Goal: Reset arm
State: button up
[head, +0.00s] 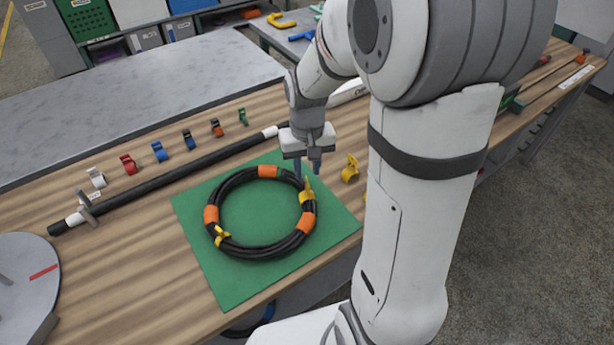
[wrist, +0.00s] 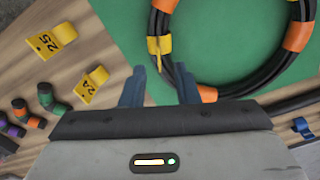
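My gripper (head: 307,168) is above the far right part of a coiled black hose (head: 236,248) that lies on a green mat (head: 205,275). In the wrist view the two fingers (wrist: 160,88) stand apart with nothing clearly held between them; the coil (wrist: 234,93) lies beyond and below the tips. The coil has orange bands (head: 211,215) and two yellow clips, one at its right side (head: 307,193) and one at its lower left (head: 221,236). The right clip also shows just past the fingertips in the wrist view (wrist: 159,46). Whether a finger touches the hose cannot be told.
Yellow tags (wrist: 52,40) and (wrist: 91,84) lie beside the mat; one shows in the head view (head: 350,168). A long black rod (head: 165,184) and several coloured clips (head: 160,151) lie behind the mat. A grey disc (head: 25,285) is at the left.

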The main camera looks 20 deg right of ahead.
jog(key=shift+s+r, duration=0.1)
jog(key=shift+r, duration=0.65)
jog(key=s+r+t, duration=0.2)
jog(key=s+r, duration=0.6)
jog(key=s, duration=0.5)
jog(key=shift+s+a+n+t, duration=0.3)
jog(key=shift+s, duration=0.05)
